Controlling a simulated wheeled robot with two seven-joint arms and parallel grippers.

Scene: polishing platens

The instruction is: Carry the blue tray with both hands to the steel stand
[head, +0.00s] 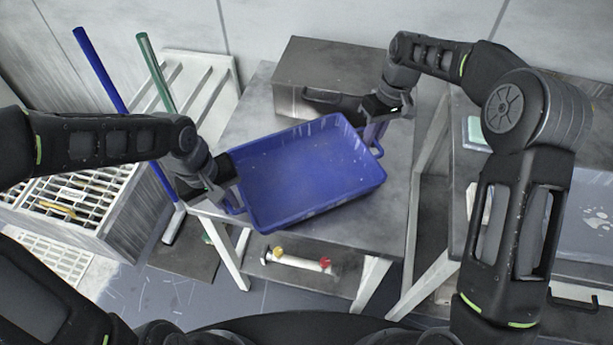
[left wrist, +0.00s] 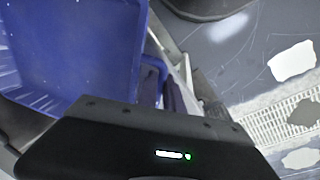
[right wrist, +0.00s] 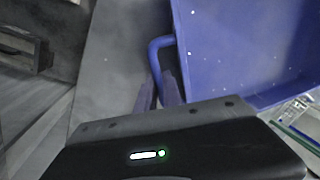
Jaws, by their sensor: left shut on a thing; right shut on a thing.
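The blue tray (head: 305,172) is empty and sits over the top of the steel stand (head: 262,112), turned at a slant. I cannot tell whether it touches the top. My left gripper (head: 230,200) is shut on the handle at the tray's left end. My right gripper (head: 374,122) is shut on the handle at its right end. The left wrist view shows the tray (left wrist: 75,50) beside the left fingers (left wrist: 165,92). The right wrist view shows the tray's looped handle (right wrist: 155,50) at the right fingers (right wrist: 160,92).
A grey box (head: 320,72) stands at the back of the steel stand, close behind the tray. A blue pole (head: 103,75) and a green pole (head: 155,72) rise at left, near a white slatted crate (head: 120,215). Another bench (head: 590,180) is at right.

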